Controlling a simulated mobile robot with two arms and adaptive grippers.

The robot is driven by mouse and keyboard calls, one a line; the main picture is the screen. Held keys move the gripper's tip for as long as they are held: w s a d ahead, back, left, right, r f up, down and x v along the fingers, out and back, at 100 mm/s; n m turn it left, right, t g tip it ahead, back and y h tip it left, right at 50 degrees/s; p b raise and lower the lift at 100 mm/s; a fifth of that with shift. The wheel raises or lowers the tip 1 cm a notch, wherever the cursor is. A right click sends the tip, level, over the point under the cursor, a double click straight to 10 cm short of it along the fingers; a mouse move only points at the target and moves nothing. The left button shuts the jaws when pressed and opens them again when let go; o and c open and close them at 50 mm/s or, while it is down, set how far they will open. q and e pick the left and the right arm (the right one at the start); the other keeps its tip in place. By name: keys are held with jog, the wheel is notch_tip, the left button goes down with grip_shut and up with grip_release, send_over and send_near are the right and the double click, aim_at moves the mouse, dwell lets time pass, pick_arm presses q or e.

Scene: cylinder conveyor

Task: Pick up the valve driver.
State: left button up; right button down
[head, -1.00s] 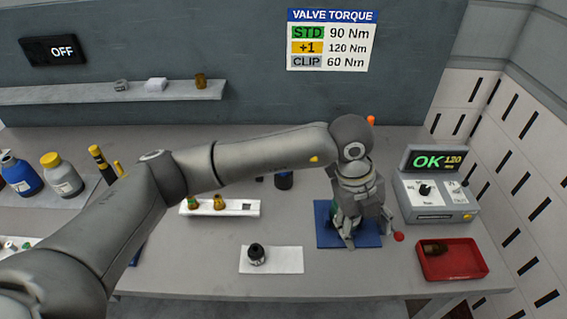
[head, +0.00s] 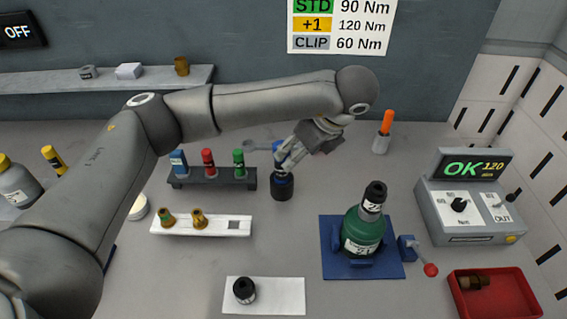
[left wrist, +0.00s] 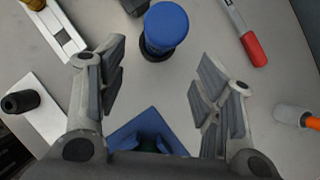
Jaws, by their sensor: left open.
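The likely valve driver is an upright tool with a blue top and black base (head: 282,186). It stands on the table right of the rack of coloured tools; my left gripper partly hides its top in the head view. In the left wrist view its round blue top (left wrist: 167,24) lies ahead of the fingers, in line with the gap between them. My left gripper (head: 285,155) is open and empty, just above and behind the tool in the head view; contact cannot be told. It also shows open in the left wrist view (left wrist: 155,88). My right gripper is not in view.
A green bottle with a black top (head: 364,232) stands on a blue fixture (head: 333,262). A rack (head: 212,183) holds blue, red and green tools. A white tray (head: 190,229), red bin (head: 515,295), orange-handled tool (head: 386,122) and control box (head: 465,210) stand around.

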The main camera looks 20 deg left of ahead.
aim_at(282, 171)
pick_arm(q)
jog(key=shift+w+a+f+p, duration=0.4)
jog(key=shift+w+a+f, duration=0.25)
jog(key=shift+f, duration=0.15)
jog(key=f, duration=0.1)
jog(key=a, duration=0.1)
jog(key=f+p, duration=0.1)
jog(key=shift+s+a+f, duration=0.2)
jog(key=shift+s+f, duration=0.05)
jog(key=shift+f, duration=0.1)
jog(key=p+x, duration=0.1)
jog(key=x, duration=0.1)
jog(key=p+x, duration=0.2)
jog(key=shift+w+f, duration=0.25)
jog(key=shift+w, duration=0.05)
jog(key=shift+a+f, duration=0.15)
jog(key=shift+f, duration=0.1)
jog(key=shift+w+f, duration=0.1)
jog(key=shift+w, duration=0.05)
jog(key=c, duration=0.3)
grip_shut()
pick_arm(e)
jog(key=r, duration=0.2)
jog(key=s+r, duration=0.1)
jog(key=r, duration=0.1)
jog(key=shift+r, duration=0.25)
